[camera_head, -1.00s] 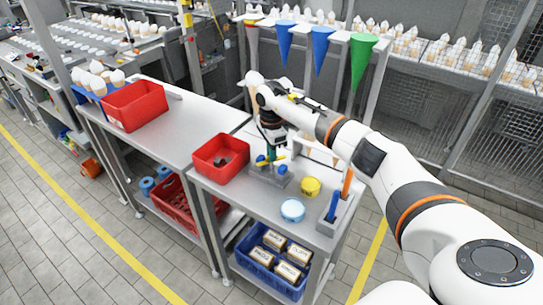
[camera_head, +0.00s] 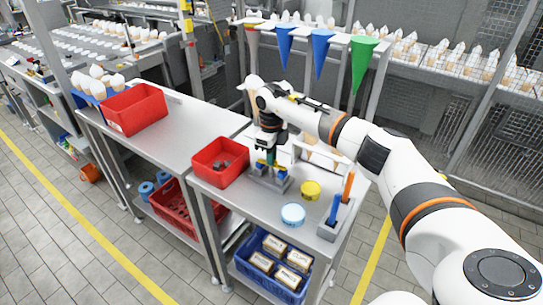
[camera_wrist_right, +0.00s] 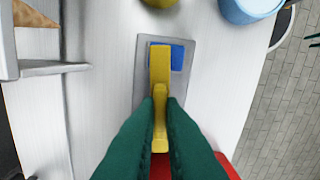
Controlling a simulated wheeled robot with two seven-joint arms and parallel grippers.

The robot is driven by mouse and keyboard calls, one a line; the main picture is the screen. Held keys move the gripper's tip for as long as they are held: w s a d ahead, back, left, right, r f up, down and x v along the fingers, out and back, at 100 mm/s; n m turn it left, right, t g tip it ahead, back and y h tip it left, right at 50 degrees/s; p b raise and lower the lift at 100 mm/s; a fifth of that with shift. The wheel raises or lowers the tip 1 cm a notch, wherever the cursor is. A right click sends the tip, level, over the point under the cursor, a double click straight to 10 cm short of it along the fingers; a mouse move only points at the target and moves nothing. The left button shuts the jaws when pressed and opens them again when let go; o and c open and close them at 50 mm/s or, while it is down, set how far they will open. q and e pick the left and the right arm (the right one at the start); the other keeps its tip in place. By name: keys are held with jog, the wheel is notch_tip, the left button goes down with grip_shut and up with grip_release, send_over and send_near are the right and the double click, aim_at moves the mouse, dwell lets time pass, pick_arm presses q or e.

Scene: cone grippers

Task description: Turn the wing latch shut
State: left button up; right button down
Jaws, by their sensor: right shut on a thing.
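The yellow wing latch (camera_wrist_right: 160,75) sits on a grey plate (camera_wrist_right: 146,70) with a blue block (camera_wrist_right: 178,56) beside it in the right wrist view. The wing lies lengthwise along the plate, its far end next to the blue block. My right gripper (camera_wrist_right: 161,108) has green fingers closed on both sides of the near part of the wing. In the head view my right gripper (camera_head: 266,160) reaches down onto the latch fixture (camera_head: 270,182) and hides most of the wing. My left gripper is not in view.
A red bin (camera_head: 212,177) stands just left of the fixture. A yellow round container (camera_head: 310,190), a blue-white round container (camera_head: 293,214) and a grey holder (camera_head: 333,228) with blue and orange tools are to the right. Coloured cones (camera_head: 364,60) hang behind.

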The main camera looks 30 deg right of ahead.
jog(key=shift+r+m, duration=0.1)
jog(key=shift+m, duration=0.6)
jog(key=c, duration=1.5)
grip_release()
jog(key=shift+c, duration=0.2)
jog(key=shift+w+r, duration=0.1)
jog(key=shift+r, duration=0.4)
notch_tip(320, 180, up, 11)
jog(key=b, duration=0.3)
jog(key=shift+f, duration=0.1)
